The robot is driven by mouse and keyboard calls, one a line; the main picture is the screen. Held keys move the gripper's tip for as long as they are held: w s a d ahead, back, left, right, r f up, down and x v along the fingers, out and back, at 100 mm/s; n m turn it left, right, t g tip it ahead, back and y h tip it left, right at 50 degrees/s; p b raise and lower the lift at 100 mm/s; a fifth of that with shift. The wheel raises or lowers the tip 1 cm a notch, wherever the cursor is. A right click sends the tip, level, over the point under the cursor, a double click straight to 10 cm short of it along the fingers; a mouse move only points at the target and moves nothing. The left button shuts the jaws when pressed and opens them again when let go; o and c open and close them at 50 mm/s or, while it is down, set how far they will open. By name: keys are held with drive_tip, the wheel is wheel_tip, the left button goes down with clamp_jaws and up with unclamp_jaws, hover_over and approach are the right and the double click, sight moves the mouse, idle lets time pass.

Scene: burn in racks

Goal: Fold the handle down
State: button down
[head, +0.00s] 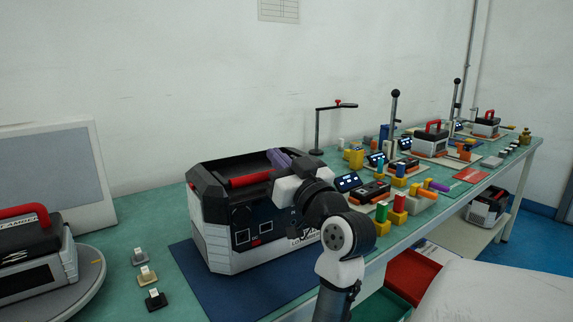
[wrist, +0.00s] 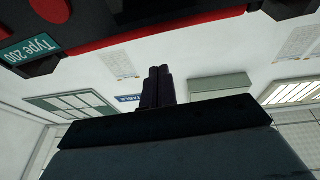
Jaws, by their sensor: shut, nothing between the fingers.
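The large black and light-grey case (head: 225,215) stands on a dark blue mat in the head view. Its red handle (head: 250,180) shows as a low bar along the near side of the top, not as a raised arch; its right end is hidden by my arm. My gripper (head: 279,160) is over the right part of the case top, its purple-dark fingers together and empty. In the wrist view the fingers (wrist: 157,86) are also closed, with nothing between them. A black part with a red strip (wrist: 150,35) and a "Type 200" label (wrist: 30,50) crosses the top there, apart from the fingertips.
A smaller case with a raised red handle (head: 25,212) sits on a round grey stand (head: 92,272) at left. Several small switches (head: 147,275) stand between. Coloured blocks and devices (head: 399,203) crowd the bench at right. Open air is above the case.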

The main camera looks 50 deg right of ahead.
drive_tip(key=f+b+v, duration=0.2)
drive_tip(key=v, duration=0.7)
drive_tip(key=shift+f, duration=0.1)
idle(0.3)
